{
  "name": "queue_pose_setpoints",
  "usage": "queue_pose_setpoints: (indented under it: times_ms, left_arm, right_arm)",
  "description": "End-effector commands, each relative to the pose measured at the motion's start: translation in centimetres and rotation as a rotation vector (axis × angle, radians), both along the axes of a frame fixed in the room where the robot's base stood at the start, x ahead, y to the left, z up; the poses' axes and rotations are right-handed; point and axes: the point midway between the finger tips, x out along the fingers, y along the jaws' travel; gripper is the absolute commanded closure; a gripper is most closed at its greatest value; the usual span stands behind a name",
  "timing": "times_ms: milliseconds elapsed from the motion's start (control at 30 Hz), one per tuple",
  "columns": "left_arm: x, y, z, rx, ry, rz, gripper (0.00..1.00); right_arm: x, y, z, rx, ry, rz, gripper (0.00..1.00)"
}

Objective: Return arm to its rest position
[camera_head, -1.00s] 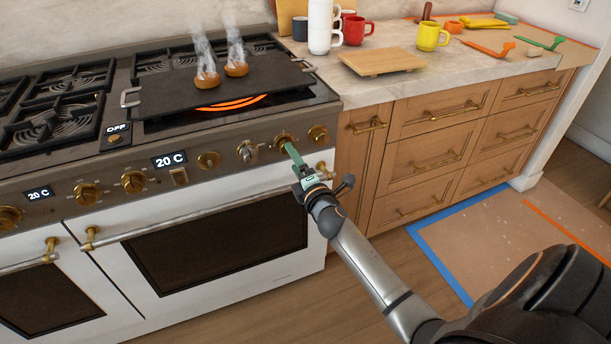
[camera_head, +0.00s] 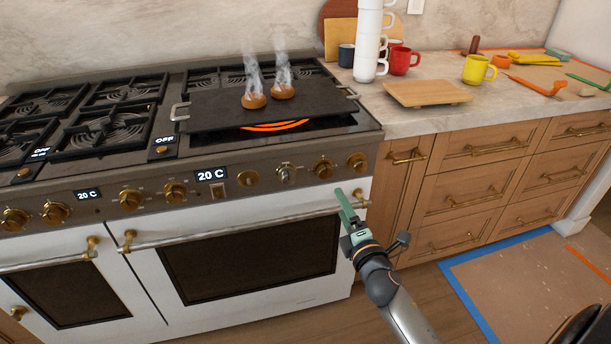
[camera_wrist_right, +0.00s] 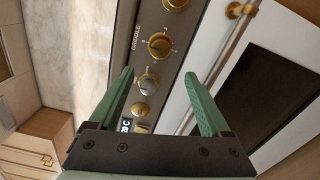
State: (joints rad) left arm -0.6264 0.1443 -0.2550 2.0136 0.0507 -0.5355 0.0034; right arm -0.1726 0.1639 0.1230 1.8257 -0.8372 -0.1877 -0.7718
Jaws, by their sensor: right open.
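My right gripper (camera_head: 346,212) is in front of the stove's right end, just below the knob row and near the oven handle's right end. In the right wrist view its two green fingers (camera_wrist_right: 160,100) are apart with nothing between them. My left gripper is not in view.
The stove (camera_head: 250,262) carries a black griddle (camera_head: 215,110) with two steaming buns over a glowing orange burner. To the right, the counter holds a wooden board (camera_head: 428,93), stacked white cups (camera_head: 366,45), a red mug (camera_head: 403,60) and a yellow mug (camera_head: 478,70). Open floor lies in front.

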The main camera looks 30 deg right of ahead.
Motion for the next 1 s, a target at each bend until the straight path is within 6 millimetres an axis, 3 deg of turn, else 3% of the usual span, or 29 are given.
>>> queue_pose_setpoints:
  times_ms: [233, 367, 467, 600, 767, 800, 1000]
  left_arm:
    - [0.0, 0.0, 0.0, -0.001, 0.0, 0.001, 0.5]
    - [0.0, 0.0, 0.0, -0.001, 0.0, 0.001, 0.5]
    - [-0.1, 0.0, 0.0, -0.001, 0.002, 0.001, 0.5]
    - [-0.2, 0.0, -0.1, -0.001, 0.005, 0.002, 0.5]
    - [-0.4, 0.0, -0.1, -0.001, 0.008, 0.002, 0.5]
    - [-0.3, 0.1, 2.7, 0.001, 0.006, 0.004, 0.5]
    - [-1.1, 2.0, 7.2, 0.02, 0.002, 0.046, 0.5]
  right_arm:
    - [-0.4, 0.7, -0.9, 0.063, 0.013, 0.007, 0.19]
    - [-2.9, 3.8, -5.0, 0.359, 0.078, 0.026, 0.19]
    - [-6.4, 8.0, -9.6, 0.723, 0.181, 0.011, 0.19]
    - [-12.9, 14.8, -15.1, 1.234, 0.367, -0.083, 0.19]
    - [-21.4, 23.0, -18.5, 1.746, 0.608, -0.293, 0.19]
    - [-21.1, 22.3, -15.8, 1.742, 0.589, -0.297, 0.19]
    - [-21.6, 20.4, -11.1, 1.727, 0.546, -0.317, 0.19]
